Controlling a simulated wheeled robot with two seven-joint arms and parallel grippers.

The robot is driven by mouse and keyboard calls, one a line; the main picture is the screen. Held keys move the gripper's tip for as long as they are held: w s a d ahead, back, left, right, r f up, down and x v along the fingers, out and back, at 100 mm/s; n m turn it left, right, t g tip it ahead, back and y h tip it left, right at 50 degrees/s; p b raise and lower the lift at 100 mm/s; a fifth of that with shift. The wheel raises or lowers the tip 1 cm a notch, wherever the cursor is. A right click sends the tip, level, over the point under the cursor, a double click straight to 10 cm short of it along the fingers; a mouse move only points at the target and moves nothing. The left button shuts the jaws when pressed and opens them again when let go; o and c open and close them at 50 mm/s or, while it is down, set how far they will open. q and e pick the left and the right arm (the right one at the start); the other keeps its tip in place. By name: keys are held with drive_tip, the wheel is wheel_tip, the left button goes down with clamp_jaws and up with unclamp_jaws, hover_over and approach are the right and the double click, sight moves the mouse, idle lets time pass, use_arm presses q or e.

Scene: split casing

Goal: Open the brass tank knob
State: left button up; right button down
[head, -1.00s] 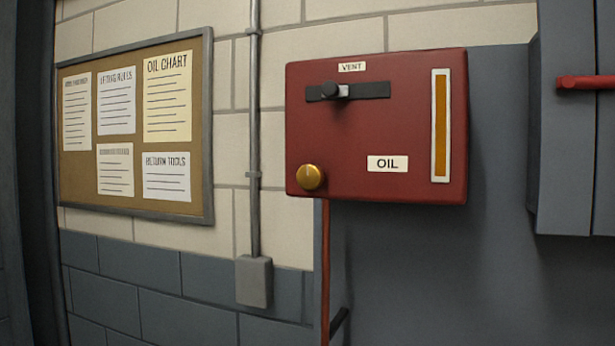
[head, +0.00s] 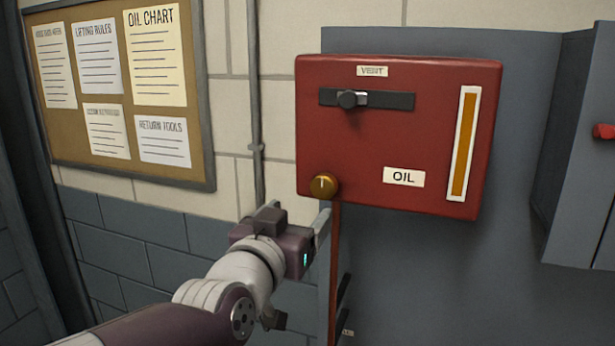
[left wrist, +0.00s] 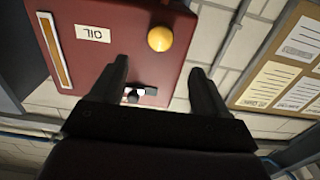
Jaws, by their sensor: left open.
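The brass knob (head: 324,186) sits at the lower left corner of the red oil tank (head: 440,130), with a pale mark on its face. My left gripper (head: 297,213) is just below and to the left of the knob, with its fingers spread. In the left wrist view the knob (left wrist: 160,38) appears beyond the open fingertips (left wrist: 158,72), roughly centred between them. Nothing is between the fingers, and I see no contact with the knob. My right gripper is in neither view.
A vent slider (head: 352,99) sits in a dark slot on the tank's upper face. An amber sight gauge (head: 463,144) is at its right. A thin red pipe (head: 333,270) runs down below the knob. A grey conduit (head: 255,120) and a notice board (head: 205,150) are left.

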sight(322, 189)
use_arm(q)
drive_tip(key=p+x, duration=0.1)
drive_tip(key=x, duration=0.2)
drive_tip(key=p+x, duration=0.2)
drive_tip(key=x, duration=0.1)
drive_tip(key=p+x, duration=0.2)
drive_tip(key=x, duration=0.2)
drive_tip(key=shift+w+a, duration=0.2)
drive_tip(key=shift+a, duration=0.05)
drive_tip(key=shift+w+d+f+p, duration=0.1)
drive_tip(key=shift+w+f+p, duration=0.05)
drive_tip(key=shift+w+p, duration=0.25)
drive_tip(key=shift+d, duration=0.2)
drive_tip(key=shift+s+d, duration=0.2)
drive_tip(key=shift+s, duration=0.1)
drive_tip(key=shift+w+a, duration=0.15)
drive_tip(key=shift+a, duration=0.05)
drive_tip(key=c, duration=1.1)
drive_tip(key=shift+o, duration=0.2)
